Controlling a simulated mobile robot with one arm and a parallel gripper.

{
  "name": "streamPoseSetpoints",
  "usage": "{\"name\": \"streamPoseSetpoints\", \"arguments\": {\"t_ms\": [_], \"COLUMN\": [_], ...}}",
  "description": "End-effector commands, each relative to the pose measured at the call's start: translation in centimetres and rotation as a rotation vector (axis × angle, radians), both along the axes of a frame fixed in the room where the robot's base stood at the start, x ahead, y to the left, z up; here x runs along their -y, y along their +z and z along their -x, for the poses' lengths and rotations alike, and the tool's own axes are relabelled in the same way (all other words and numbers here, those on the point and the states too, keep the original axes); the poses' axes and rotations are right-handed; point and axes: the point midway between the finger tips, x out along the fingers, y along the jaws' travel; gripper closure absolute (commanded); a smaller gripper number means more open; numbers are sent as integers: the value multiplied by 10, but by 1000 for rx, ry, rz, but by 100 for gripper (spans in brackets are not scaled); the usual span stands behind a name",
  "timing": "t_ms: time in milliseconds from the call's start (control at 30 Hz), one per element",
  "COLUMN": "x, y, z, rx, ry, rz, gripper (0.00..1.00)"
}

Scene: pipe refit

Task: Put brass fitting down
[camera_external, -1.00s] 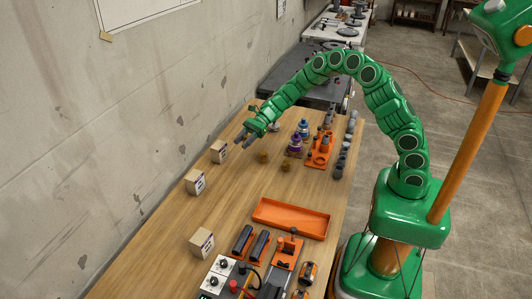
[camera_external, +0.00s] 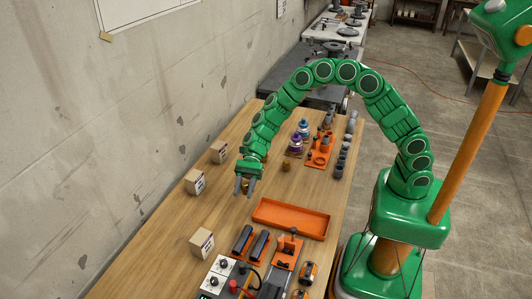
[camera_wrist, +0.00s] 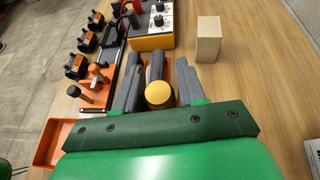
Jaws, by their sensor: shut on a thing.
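My gripper (camera_external: 244,187) points down over the wooden table, left of the orange tray (camera_external: 262,222). In the wrist view my gripper (camera_wrist: 158,88) is shut on a brass fitting (camera_wrist: 159,95), whose round yellow end shows between the two grey fingers. The gap between the fitting's underside and the table cannot be told. Another small brass piece (camera_external: 286,166) stands on the table to the right of my gripper, near the purple-topped bottle.
Cardboard boxes (camera_external: 195,182) stand along the wall side. Dark cylinders on an orange holder (camera_external: 243,240) and a control box (camera_external: 218,274) fill the near end. An orange rack (camera_external: 319,157) stands at the right. Bare wood lies around my gripper.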

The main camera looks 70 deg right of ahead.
Motion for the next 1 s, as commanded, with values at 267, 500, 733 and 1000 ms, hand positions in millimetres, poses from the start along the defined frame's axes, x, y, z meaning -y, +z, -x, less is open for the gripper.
{"name": "streamPoseSetpoints", "arguments": {"t_ms": [267,500,733,1000], "x": [-14,-26,-37,-46], "y": [-15,-26,-37,-58], "z": [-26,-50,-72,-90], "rx": [0,0,1,-3], "ry": [0,1,-1,1], "rz": [3,1,2,0], "gripper": [93,93,93,93]}}
